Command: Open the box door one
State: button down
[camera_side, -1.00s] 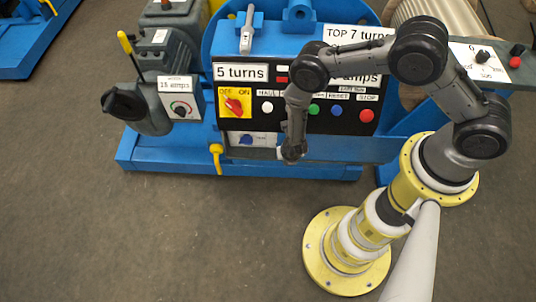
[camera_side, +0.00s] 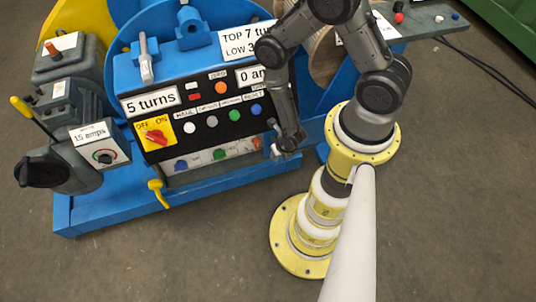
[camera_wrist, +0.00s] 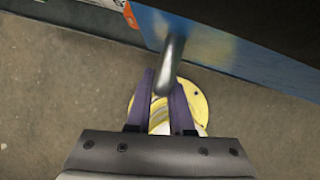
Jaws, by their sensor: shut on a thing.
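The box door (camera_wrist: 235,48) shows in the wrist view as a blue panel edge with a metal handle (camera_wrist: 172,52) hanging from it. My gripper (camera_wrist: 163,85) has its two dark purple fingers on either side of this handle and is shut on it. In the side view my gripper (camera_side: 281,147) is at the right end of the box below the control panel. The opening left of it shows a blue knob (camera_side: 181,165) and a green knob (camera_side: 220,153). The door is mostly hidden behind my gripper there.
The control panel (camera_side: 200,115) with a red switch (camera_side: 155,137) and several buttons sits above the box. A yellow lever (camera_side: 158,192) stands out at the lower left. The grey floor (camera_side: 180,260) in front is clear.

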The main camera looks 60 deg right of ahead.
jog(key=shift+d, duration=0.25)
jog(key=c, duration=0.8)
grip_release()
jog(key=shift+s+a+r, duration=0.1)
jog(key=v, duration=1.3)
jog(key=shift+s+r, duration=0.15)
jog(key=shift+r, duration=0.1)
